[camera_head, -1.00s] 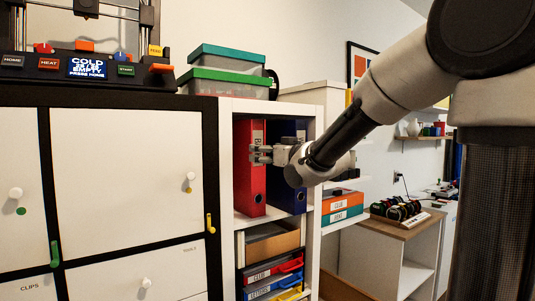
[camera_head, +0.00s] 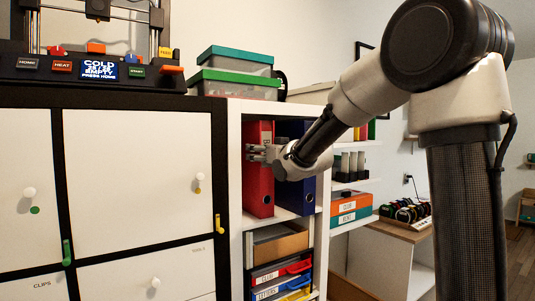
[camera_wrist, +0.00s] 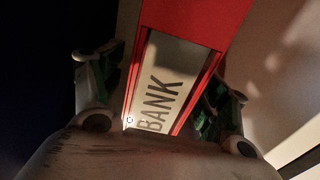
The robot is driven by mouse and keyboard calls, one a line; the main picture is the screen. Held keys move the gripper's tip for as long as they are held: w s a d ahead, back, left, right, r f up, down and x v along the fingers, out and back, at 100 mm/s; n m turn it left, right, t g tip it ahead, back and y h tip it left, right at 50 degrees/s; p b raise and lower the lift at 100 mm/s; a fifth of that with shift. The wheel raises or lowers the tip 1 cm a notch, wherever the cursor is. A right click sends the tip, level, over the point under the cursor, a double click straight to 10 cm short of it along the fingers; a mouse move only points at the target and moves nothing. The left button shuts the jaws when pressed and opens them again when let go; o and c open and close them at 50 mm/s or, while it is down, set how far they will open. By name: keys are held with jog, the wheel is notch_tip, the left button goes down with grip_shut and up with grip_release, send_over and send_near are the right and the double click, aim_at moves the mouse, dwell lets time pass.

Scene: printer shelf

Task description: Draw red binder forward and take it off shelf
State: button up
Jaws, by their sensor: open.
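The red binder (camera_head: 259,188) stands upright on the upper shelf of the white shelf unit, at the left side of its compartment. My gripper (camera_head: 255,153) is at the upper part of its spine and hides part of it. In the wrist view, the red binder (camera_wrist: 195,22) shows a pale label reading BANK. The fingers of my gripper (camera_wrist: 160,88) are apart, one on each side of the spine. I cannot tell whether they touch it. A blue binder (camera_head: 296,198) stands just right of the red one, partly hidden behind my arm.
The white shelf unit (camera_head: 235,200) has a side wall close left of the red binder. Below are a cardboard tray (camera_head: 283,244) and labelled drawers (camera_head: 270,278). A white cabinet (camera_head: 140,180) with knobs stands left. Storage boxes (camera_head: 235,84) sit above. Orange and teal boxes (camera_head: 350,208) lie right.

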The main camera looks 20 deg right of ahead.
jog(key=shift+w, duration=0.1)
grip_shut()
dwell(0.4)
